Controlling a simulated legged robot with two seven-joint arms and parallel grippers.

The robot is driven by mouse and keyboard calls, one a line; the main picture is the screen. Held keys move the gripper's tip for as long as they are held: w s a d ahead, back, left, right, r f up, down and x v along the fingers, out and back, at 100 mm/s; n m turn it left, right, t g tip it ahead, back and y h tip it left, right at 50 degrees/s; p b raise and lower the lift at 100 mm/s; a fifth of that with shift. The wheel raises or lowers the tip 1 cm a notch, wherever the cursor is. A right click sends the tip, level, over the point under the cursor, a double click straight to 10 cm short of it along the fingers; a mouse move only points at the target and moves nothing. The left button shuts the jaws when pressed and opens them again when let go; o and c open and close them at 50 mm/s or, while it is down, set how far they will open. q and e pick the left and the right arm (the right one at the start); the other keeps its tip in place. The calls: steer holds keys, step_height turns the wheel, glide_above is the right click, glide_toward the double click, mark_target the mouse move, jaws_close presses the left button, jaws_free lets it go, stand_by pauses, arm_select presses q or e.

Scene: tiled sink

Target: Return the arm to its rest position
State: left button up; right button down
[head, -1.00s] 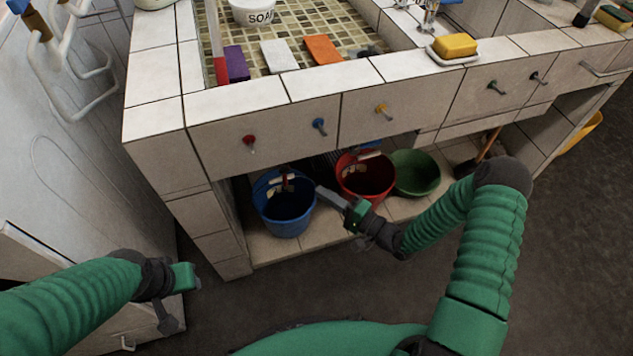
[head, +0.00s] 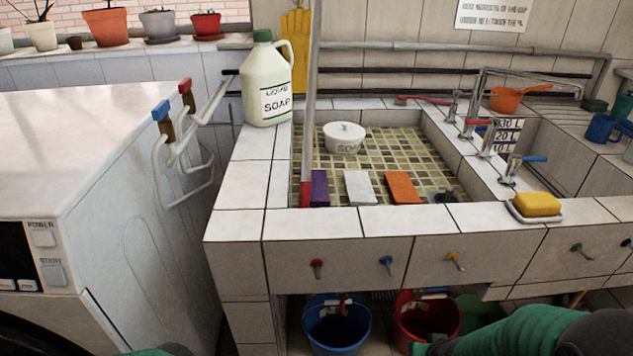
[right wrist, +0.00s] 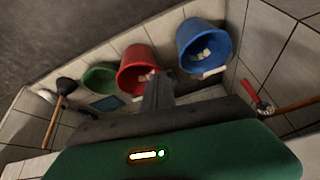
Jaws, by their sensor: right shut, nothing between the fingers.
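My right gripper (right wrist: 158,92) shows in the right wrist view, its dark fingers together and empty. It is in front of the red bucket (right wrist: 133,72) and the blue bucket (right wrist: 200,48), apart from both as far as I can tell. In the head view my green right arm (head: 525,332) enters at the bottom right, with its gripper out of frame. Only a sliver of my left arm (head: 150,352) shows at the bottom edge. My left gripper is hidden below the frame.
The tiled sink counter (head: 350,222) stands ahead, with soap jug (head: 268,85), coloured blocks and yellow sponge (head: 537,204). Below it are the blue bucket (head: 337,325), red bucket (head: 425,318) and green basin (right wrist: 100,78). A white machine (head: 110,180) stands left.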

steer(key=s+a+r+n+g, duration=0.25)
steer(key=s+a+r, duration=0.25)
steer(key=s, duration=0.5)
step_height(320, 180, up, 33)
steer(key=p, duration=3.3)
steer(key=shift+w+m, duration=0.25)
steer(key=shift+m, duration=0.2)
